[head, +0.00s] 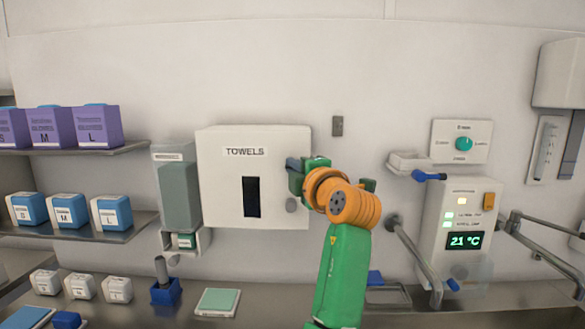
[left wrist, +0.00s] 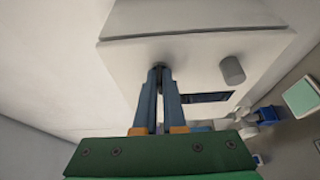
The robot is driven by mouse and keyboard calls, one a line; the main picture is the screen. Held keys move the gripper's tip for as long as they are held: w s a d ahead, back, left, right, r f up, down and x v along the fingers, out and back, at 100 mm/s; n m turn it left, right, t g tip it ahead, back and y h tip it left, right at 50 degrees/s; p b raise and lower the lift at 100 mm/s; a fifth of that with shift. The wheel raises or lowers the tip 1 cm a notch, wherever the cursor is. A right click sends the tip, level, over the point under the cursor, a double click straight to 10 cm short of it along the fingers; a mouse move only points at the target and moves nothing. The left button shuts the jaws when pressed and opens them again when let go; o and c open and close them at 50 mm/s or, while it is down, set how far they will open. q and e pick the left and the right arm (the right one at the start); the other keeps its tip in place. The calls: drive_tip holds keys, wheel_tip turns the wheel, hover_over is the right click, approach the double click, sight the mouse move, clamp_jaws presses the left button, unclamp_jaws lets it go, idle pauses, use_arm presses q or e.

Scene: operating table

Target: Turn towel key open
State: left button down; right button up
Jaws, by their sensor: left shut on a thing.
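The white towel dispenser (head: 222,170), marked TOWELS, hangs on the wall with a dark slot (head: 252,197) in its front. A grey round knob (head: 291,205) is low on its right side and also shows in the left wrist view (left wrist: 232,70). My left gripper (head: 291,164) is at the dispenser's upper right front. In the left wrist view its blue fingers (left wrist: 159,72) are nearly together, pinched on a small dark key (left wrist: 159,66) at the dispenser face. The key is mostly hidden by the fingers, so its turn angle cannot be told. My right gripper is not in view.
A soap dispenser (head: 180,198) hangs close left of the towel dispenser. Shelves with boxes (head: 68,210) are at the left. A control panel (head: 463,225) and metal rails (head: 413,257) stand to the right of my arm. Bare wall is above.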

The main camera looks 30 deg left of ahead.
use_arm(q)
drive_tip(key=c, duration=1.1)
unclamp_jaws()
drive_tip(key=shift+s+a, duration=0.1)
drive_tip(key=shift+a, duration=0.05)
drive_tip(key=shift+o, duration=0.5)
drive_tip(key=shift+s+a, duration=0.1)
drive_tip(key=shift+s, duration=0.1)
drive_tip(key=b+v, duration=0.3)
drive_tip(key=v, duration=0.4)
drive_tip(key=shift+r+b, duration=0.15)
drive_tip(key=shift+b, duration=0.25)
drive_tip(key=shift+a, duration=0.15)
